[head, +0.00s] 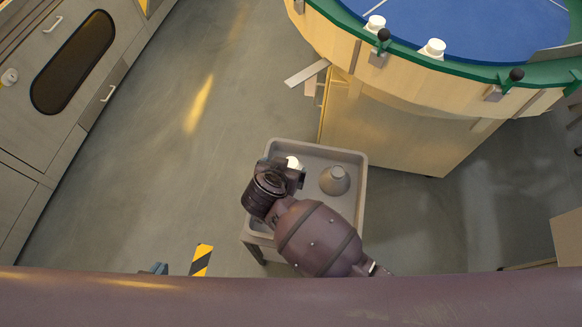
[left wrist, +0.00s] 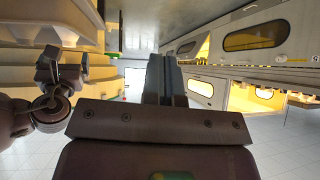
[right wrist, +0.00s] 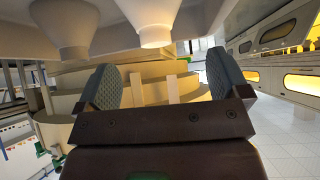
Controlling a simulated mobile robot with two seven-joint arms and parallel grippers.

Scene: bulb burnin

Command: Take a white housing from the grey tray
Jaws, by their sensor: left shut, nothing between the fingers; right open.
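The grey tray (head: 355,160) stands low beside the round table. A pale cone-shaped housing (head: 334,181) stands upright in it. A second, brightly lit white housing (head: 292,163) shows only in part behind my right gripper. The right wrist view, which is upside down, shows both housings (right wrist: 63,28) (right wrist: 152,22) beyond the fingers. My right gripper (right wrist: 164,85) is open with nothing between its fingers; in the head view its wrist hides part of the tray. My left gripper (head: 157,268) is shut and empty, away to the left of the tray; its fingers show together in the left wrist view (left wrist: 165,75).
The round table with blue top (head: 450,25) and green rim stands behind the tray, with white round pieces (head: 436,47) and black-knobbed clamps at its edge. Cabinets (head: 70,60) line the left. A striped marker (head: 201,260) lies on the floor. The floor between is clear.

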